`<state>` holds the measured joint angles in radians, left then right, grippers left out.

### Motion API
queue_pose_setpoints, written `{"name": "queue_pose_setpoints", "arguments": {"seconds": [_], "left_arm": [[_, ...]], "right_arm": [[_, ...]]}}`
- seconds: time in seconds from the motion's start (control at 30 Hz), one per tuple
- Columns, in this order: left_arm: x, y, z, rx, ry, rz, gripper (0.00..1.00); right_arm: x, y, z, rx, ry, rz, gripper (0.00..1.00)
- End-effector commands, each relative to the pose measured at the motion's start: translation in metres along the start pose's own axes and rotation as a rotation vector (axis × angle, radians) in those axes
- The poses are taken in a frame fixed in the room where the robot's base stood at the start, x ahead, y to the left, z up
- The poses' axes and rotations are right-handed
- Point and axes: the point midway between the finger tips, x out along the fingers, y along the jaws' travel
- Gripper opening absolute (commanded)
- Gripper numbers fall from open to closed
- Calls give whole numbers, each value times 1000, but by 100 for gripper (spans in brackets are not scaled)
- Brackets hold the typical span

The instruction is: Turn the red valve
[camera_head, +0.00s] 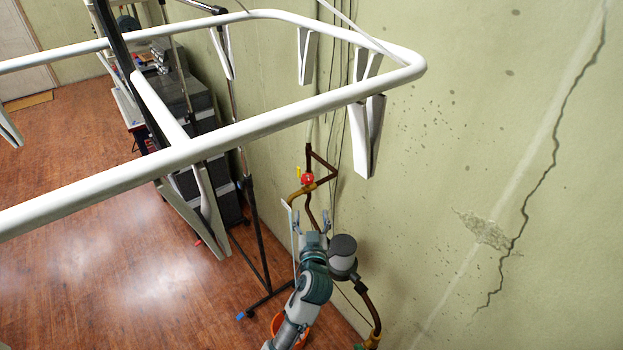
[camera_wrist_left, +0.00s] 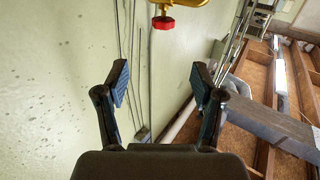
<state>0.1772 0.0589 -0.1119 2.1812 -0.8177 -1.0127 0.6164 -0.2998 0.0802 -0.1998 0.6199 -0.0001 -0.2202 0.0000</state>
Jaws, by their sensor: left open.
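The red valve (camera_head: 307,179) sits on a brass and brown pipe near the wall in the head view. In the left wrist view the red valve (camera_wrist_left: 163,22) shows at the top, under a brass fitting (camera_wrist_left: 180,4). My left gripper (camera_head: 311,217) is below the valve in the head view, apart from it, with its fingers pointing up. In the left wrist view my left gripper (camera_wrist_left: 160,82) is open, with nothing between its fingers, and the valve lies beyond the fingertips. My right gripper is not in view.
A white tubular frame (camera_head: 250,125) crosses the upper head view. A black stand (camera_head: 262,240) is left of my arm, and an orange bucket (camera_head: 277,325) is partly hidden behind it. The cracked green wall (camera_head: 480,120) is at the right. The wooden floor (camera_head: 100,250) is largely open.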

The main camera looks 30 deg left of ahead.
Motion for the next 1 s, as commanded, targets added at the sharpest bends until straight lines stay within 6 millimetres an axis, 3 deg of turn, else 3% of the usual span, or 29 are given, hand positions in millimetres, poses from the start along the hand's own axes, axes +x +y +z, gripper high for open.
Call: {"name": "queue_pose_setpoints", "arguments": {"seconds": [0.17,0.6,0.8,1.0], "left_arm": [[30,-2,-2,5,1,-5,68],[131,0,-2,8,0,-6,68],[159,0,-2,6,0,-5,68],[169,-1,0,5,-1,-5,68]], "right_arm": [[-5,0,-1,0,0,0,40],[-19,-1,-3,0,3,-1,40],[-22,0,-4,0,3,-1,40],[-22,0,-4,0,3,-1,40]]}}
